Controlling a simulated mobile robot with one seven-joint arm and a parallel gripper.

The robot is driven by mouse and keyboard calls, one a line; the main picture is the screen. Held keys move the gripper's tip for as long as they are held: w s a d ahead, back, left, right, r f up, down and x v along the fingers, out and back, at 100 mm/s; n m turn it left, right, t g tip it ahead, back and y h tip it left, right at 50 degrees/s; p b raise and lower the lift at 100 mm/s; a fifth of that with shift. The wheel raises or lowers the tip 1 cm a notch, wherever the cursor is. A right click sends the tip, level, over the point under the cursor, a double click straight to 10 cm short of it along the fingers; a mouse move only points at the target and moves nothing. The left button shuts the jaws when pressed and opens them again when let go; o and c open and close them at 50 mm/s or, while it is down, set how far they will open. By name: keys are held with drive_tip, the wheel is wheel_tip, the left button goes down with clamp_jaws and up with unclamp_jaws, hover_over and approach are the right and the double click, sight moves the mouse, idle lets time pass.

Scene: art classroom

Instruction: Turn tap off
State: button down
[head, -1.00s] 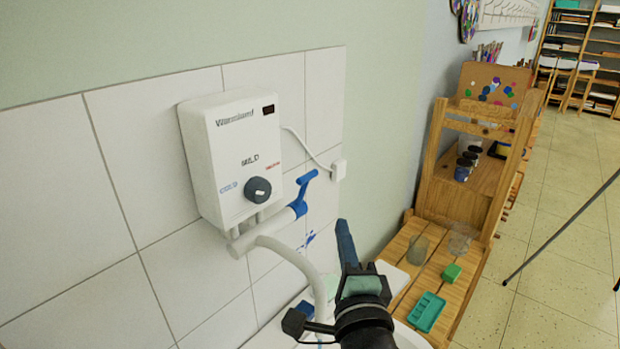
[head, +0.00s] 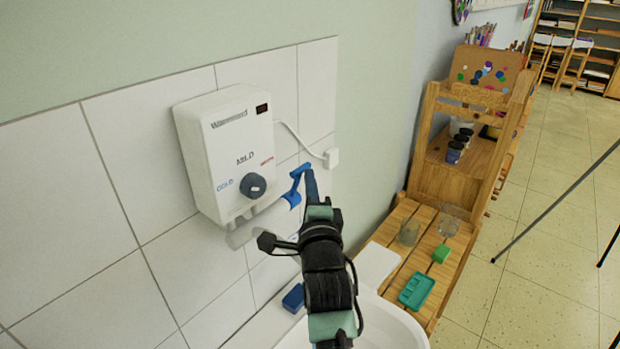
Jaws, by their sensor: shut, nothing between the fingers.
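The tap has a blue lever handle (head: 294,196) at the lower right of a white water heater (head: 222,150) on the tiled wall. The handle slants up to the right. My gripper and wrist hide most of the tap's white body and spout, so any water flow is hidden. A dark round knob (head: 253,185) is on the heater's front.
A white basin (head: 398,328) lies below, with a blue block (head: 293,298) on its left edge. The tiled wall is close on the left.

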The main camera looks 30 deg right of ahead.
sight(296, 171)
drive_tip(key=w+r+n+p, duration=0.1)
drive_tip(key=p, duration=0.1)
drive_tip(key=w+r+g+p, duration=0.1)
drive_tip(key=shift+a+n+g+y+p, duration=0.3)
drive_tip(key=shift+a+n+y+p, duration=0.1)
drive_tip(key=shift+w+a+n+g+p, duration=0.2)
drive_tip(key=shift+w+n+g+p, duration=0.3)
drive_tip(key=shift+w+n, duration=0.15)
drive_tip(key=shift+f, duration=0.1)
drive_tip(key=shift+d, duration=0.1)
